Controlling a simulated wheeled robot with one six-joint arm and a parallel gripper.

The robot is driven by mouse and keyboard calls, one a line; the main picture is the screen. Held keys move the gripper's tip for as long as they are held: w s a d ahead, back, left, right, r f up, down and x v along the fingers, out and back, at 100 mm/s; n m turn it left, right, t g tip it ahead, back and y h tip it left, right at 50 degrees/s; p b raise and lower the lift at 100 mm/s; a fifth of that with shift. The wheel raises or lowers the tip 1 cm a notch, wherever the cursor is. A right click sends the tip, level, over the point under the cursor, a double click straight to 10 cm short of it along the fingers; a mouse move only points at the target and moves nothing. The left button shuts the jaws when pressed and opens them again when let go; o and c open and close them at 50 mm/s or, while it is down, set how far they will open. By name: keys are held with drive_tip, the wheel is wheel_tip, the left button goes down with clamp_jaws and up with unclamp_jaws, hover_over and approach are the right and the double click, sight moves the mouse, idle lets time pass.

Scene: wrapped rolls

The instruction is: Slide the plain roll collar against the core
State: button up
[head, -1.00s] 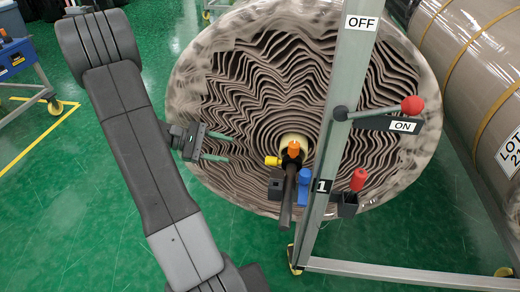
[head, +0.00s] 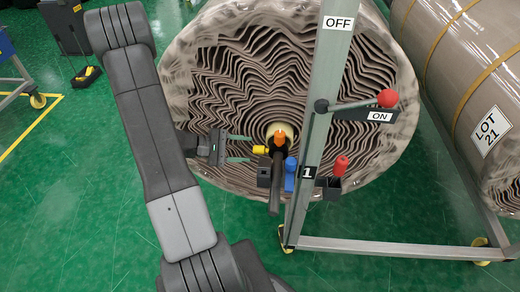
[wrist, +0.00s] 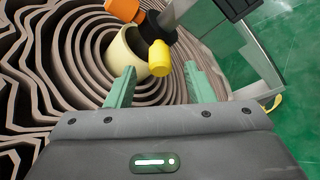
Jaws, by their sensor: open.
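The plain roll (head: 225,95) stands end-on, with wavy brown layers around a cream core (head: 289,128). A dark bar (head: 276,190) sticks out from the core. An orange piece (head: 280,137) sits on the bar at the core's mouth, with a yellow knob (head: 260,149) out to its left; this appears to be the collar. My gripper (head: 247,148) is open, its green fingers pointing right at the knob. In the wrist view the yellow knob (wrist: 160,58) lies between and just beyond the fingertips (wrist: 160,70), apparently untouched. The core (wrist: 123,58) is behind it.
A grey post (head: 315,110) with OFF and ON labels and a red-knobbed lever (head: 388,98) stands right of the bar. Black holders with blue (head: 290,175) and red (head: 341,165) pieces are low beside it. A LOT 21 roll (head: 460,70) lies right.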

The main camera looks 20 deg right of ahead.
sight(260, 150)
drive_tip(key=shift+x, duration=2.95)
